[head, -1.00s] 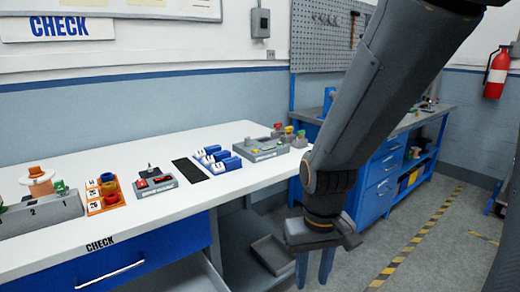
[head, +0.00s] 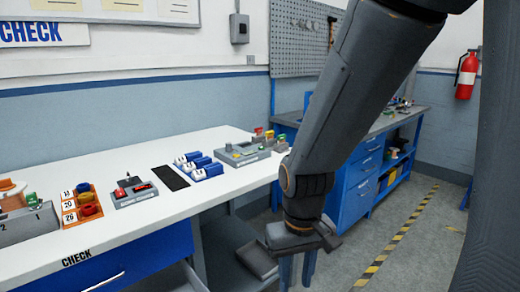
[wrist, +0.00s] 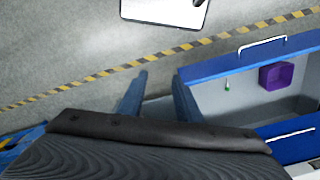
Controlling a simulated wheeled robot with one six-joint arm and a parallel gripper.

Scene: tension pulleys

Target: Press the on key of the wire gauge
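A small grey device (head: 135,191) with red parts on its face and a dark knob on top stands on the white bench. It looks like the wire gauge, but its keys are too small to tell apart. My gripper (head: 296,270) hangs in front of the bench, to the right of the device and apart from it, with its fingers pointing down. In the wrist view the two blue fingers (wrist: 157,97) stand apart with nothing between them. The device does not show in the wrist view.
On the white bench (head: 215,205) are an orange tray (head: 66,222), a black mat (head: 171,178), blue-and-white blocks (head: 207,172) and a larger grey unit (head: 255,155). An open drawer (wrist: 240,110) holds a purple box (wrist: 277,76). Striped floor lies beyond.

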